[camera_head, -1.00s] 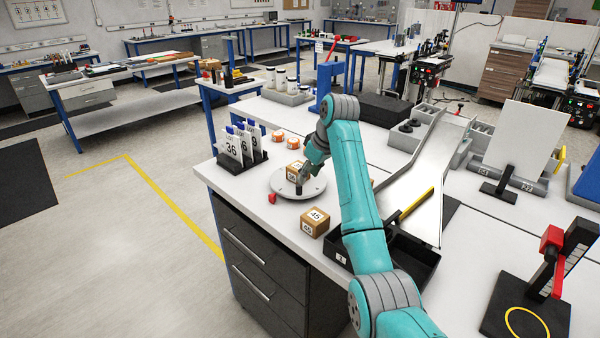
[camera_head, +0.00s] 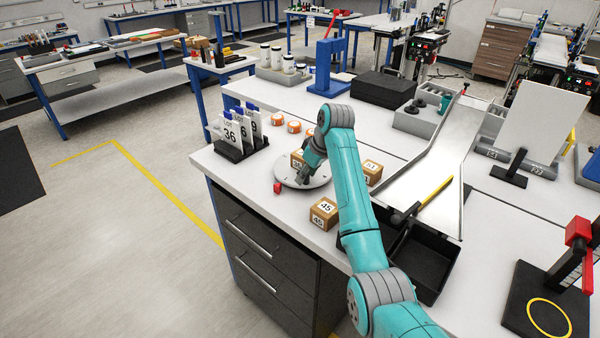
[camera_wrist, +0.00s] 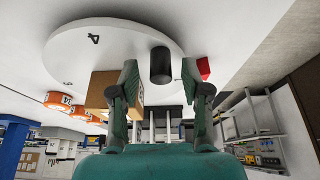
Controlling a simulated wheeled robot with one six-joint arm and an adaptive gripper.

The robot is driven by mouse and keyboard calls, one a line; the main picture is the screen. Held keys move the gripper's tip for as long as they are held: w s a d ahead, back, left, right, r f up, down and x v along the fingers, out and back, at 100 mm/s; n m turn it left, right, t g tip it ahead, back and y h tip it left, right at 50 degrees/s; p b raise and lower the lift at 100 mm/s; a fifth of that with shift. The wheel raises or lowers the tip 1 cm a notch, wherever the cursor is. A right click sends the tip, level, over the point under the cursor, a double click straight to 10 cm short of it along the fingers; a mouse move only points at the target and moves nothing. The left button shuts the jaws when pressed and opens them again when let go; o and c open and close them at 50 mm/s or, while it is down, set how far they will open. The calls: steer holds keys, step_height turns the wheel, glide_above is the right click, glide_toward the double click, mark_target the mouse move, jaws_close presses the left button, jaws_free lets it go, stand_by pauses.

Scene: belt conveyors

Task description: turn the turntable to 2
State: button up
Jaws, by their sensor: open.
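The turntable (camera_head: 286,174) is a pale round disc near the bench's left corner. It also shows in the wrist view (camera_wrist: 70,58), with a mark like a 4 near its edge. A dark upright peg (camera_wrist: 160,65) stands on the disc. A brown box (camera_head: 297,158) rests on the disc, partly hidden by my gripper; it is left of the peg in the wrist view (camera_wrist: 100,90). A small red block (camera_head: 277,188) sits beside the disc's near edge. My gripper (camera_wrist: 160,76) is open, low over the disc, its fingers either side of the peg with visible gaps.
A box marked 45 (camera_head: 323,212) lies near the front edge, and another box (camera_head: 372,172) stands behind my arm. Numbered cards (camera_head: 238,135) stand in a black holder at left. A black tray (camera_head: 432,262) and metal chute (camera_head: 430,165) are right of my arm.

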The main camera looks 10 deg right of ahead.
steer(key=shift+f, duration=0.3)
steer(key=shift+a, duration=0.1)
jaws_close()
steer(key=shift+w, duration=0.1)
